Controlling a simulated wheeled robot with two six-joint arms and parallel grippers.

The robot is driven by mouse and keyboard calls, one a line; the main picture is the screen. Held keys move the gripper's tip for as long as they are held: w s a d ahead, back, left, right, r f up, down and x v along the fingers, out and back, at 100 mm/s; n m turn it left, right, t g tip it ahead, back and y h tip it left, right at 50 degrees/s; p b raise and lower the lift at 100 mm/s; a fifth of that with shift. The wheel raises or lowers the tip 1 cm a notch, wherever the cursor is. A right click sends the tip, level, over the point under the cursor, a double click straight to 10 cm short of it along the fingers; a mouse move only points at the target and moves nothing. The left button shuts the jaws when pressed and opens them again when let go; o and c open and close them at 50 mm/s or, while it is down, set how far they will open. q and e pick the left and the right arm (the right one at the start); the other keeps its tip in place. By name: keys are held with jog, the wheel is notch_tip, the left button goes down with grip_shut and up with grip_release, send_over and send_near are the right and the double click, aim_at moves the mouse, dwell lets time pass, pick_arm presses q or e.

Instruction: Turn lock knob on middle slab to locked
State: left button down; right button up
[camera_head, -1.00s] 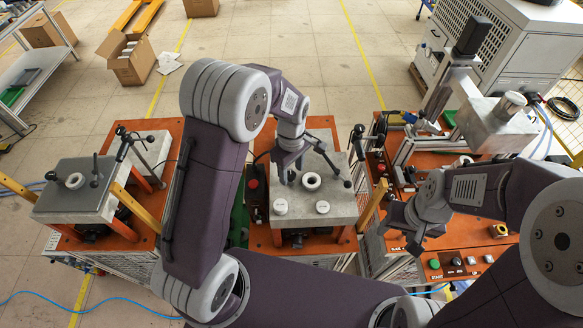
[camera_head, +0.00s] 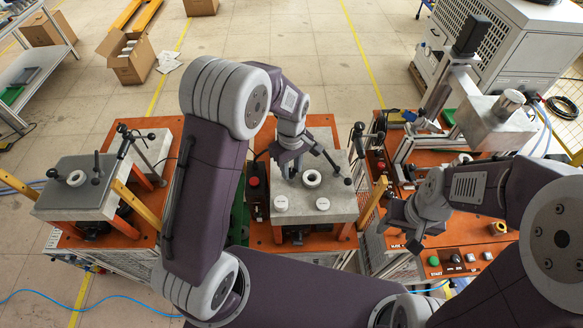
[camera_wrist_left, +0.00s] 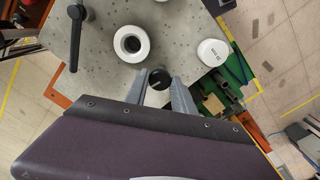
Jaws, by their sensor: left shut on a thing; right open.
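The middle slab (camera_head: 340,209) is grey and speckled and lies on the middle orange bench. My left gripper (camera_head: 291,174) points down at its left part. In the left wrist view a black round knob (camera_wrist_left: 159,78) with a small light mark sits between the fingers of my left gripper (camera_wrist_left: 160,88), near the slab's edge. The fingers are shut on it. In the head view the gripper hides the knob. I cannot read its lock state. My right gripper (camera_head: 408,228) is open and empty, right of the slab.
A white ring (camera_head: 312,178) and two white round pieces, left (camera_head: 281,203) and right (camera_head: 323,204), are on the slab close to my left gripper. A black-handled lever (camera_head: 332,162) stands behind the ring. Another slab (camera_head: 75,203) is at left; a press (camera_head: 492,125) stands at right.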

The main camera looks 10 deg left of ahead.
pick_arm(q)
jog(key=m, duration=0.4)
jog(key=shift+s+f+m, duration=0.1)
jog(key=shift+m, duration=0.2)
jog(key=m, duration=0.3)
jog(key=shift+m, duration=0.3)
jog(key=m, duration=0.3)
jog(key=shift+m, duration=2.1)
jog(key=c, duration=1.2)
grip_release()
jog(key=shift+o, duration=0.7)
